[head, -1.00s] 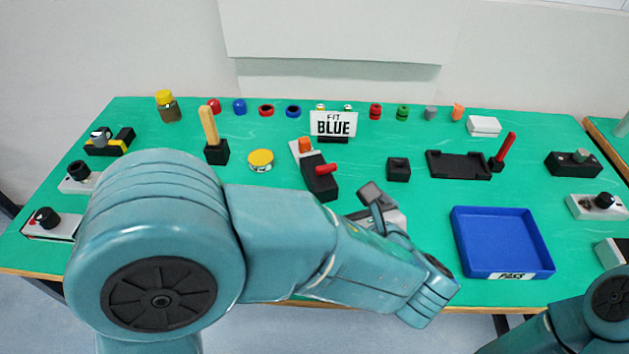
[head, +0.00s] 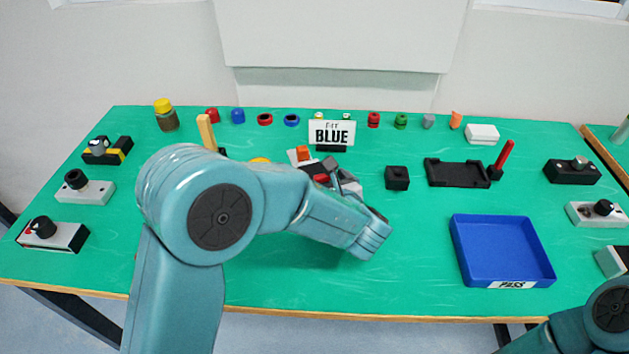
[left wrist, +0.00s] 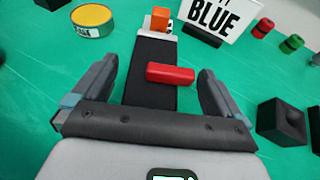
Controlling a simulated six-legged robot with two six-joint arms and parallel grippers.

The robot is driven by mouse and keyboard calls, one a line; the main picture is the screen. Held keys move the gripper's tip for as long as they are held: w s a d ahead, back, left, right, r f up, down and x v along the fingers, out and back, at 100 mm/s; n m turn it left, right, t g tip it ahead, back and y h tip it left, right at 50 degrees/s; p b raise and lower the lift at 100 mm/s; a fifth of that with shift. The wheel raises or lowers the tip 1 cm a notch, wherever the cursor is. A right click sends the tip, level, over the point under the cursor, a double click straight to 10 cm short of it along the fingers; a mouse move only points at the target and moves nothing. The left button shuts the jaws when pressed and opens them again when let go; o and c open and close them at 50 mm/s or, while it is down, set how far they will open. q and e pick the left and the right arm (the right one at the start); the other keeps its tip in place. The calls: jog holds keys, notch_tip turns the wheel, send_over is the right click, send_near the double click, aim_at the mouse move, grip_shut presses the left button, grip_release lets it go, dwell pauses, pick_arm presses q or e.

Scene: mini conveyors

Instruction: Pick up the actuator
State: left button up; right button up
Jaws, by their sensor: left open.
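A black fixture with a red crossbar (left wrist: 170,74) and an orange block (left wrist: 160,19) on a pale plate lies straight ahead in the left wrist view. In the head view its red bar (head: 321,178) and orange block (head: 303,153) show, the rest partly hidden by my arm. My left gripper (left wrist: 156,75) is open, its fingers on either side of the black body. I cannot tell whether they touch it. The gripper also shows in the head view (head: 338,178). I cannot tell for sure which part is the actuator. My right gripper is out of view.
A "FIT BLUE" sign (head: 331,131) stands just behind the fixture. A black block (head: 397,178) and a black tray (head: 458,173) are to its right. A blue PASS tray (head: 500,250) is at front right. Several small coloured parts line the back edge.

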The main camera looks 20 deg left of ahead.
pick_arm(q)
jog(key=shift+w+a+f, duration=0.2)
jog(key=shift+w+a, duration=0.15)
jog(key=shift+w, duration=0.05)
jog(key=c, duration=1.5)
notch_tip(320, 180, up, 19)
jog(key=p, duration=0.3)
jog(key=shift+c, duration=0.2)
jog(key=w+a+f+p, duration=0.1)
jog(key=f, duration=0.2)
jog(key=w+a+f+p, duration=0.1)
jog(key=f, duration=0.3)
jog(key=w+a+f+p, duration=0.1)
jog(key=f, duration=0.2)
jog(key=shift+w+f+p, duration=0.25)
jog(key=shift+w+p, duration=0.05)
jog(key=shift+p, duration=0.1)
jog(key=shift+f, duration=0.3)
jog(key=b, duration=0.4)
send_near(307, 155)
jog(key=shift+x, duration=2.35)
